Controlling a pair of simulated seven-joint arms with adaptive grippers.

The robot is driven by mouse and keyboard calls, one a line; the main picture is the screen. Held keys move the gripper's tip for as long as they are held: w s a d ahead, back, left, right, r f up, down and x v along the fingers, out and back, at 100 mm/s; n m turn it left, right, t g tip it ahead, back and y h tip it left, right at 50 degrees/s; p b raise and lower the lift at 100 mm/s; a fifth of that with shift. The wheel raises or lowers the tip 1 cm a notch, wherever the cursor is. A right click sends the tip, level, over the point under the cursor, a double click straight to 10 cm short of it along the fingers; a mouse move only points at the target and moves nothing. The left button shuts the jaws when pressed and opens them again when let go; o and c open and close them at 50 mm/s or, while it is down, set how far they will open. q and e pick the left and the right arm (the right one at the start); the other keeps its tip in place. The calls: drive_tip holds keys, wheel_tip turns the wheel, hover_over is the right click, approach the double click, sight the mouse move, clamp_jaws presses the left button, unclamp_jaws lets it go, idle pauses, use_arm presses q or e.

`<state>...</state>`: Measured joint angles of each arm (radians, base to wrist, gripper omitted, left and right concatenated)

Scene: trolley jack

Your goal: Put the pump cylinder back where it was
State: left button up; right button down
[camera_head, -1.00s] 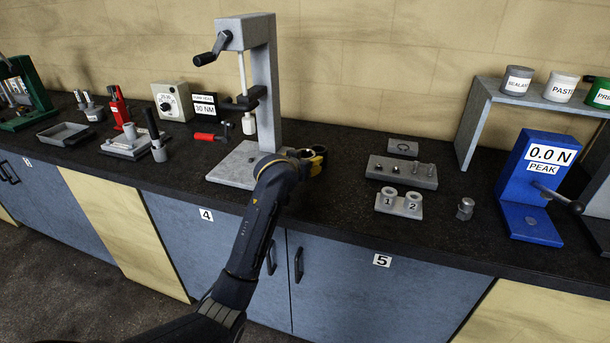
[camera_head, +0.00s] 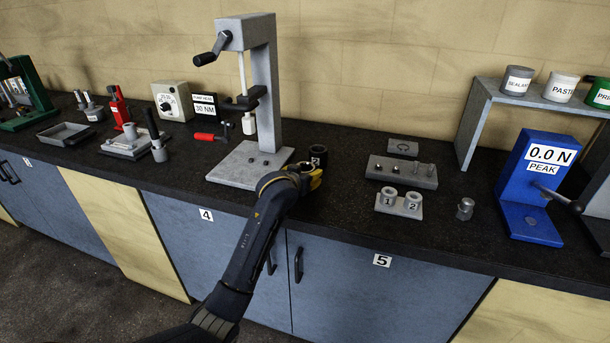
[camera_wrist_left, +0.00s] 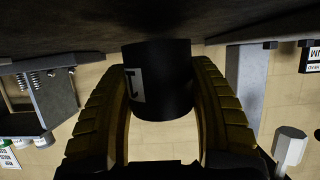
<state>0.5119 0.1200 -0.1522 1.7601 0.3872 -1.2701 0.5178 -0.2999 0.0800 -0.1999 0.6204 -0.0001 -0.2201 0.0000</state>
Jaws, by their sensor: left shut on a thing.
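A short black cylinder (camera_head: 318,153) with a white label, which I take to be the pump cylinder, is just right of the grey press base. My left gripper (camera_head: 314,174) reaches it from the front, with yellow pads. In the left wrist view the black cylinder (camera_wrist_left: 165,85) sits between the two yellow fingers, and they are shut on it. Its label faces left there, partly hidden by a finger. I cannot tell whether its bottom touches the bench. My right gripper is not in view.
The grey press (camera_head: 262,85) stands close behind and left. A grey block with holes and pins (camera_head: 402,172) and a holder marked 1 and 2 (camera_head: 398,204) lie to the right. A jack assembly (camera_head: 130,142) and shallow tray (camera_head: 64,133) are at left. Bench front right of the gripper is clear.

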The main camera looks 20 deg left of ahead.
use_arm(q)
drive_tip(key=shift+f, duration=0.5)
drive_tip(key=o, duration=1.6)
drive_tip(key=shift+s+f, duration=0.1)
drive_tip(key=shift+f, duration=0.25)
drive_tip(key=shift+c, duration=0.2)
drive_tip(key=shift+r, duration=0.2)
drive_tip(key=r+v, duration=0.1)
drive_tip(key=v, duration=1.1)
drive_tip(key=shift+r, duration=0.2)
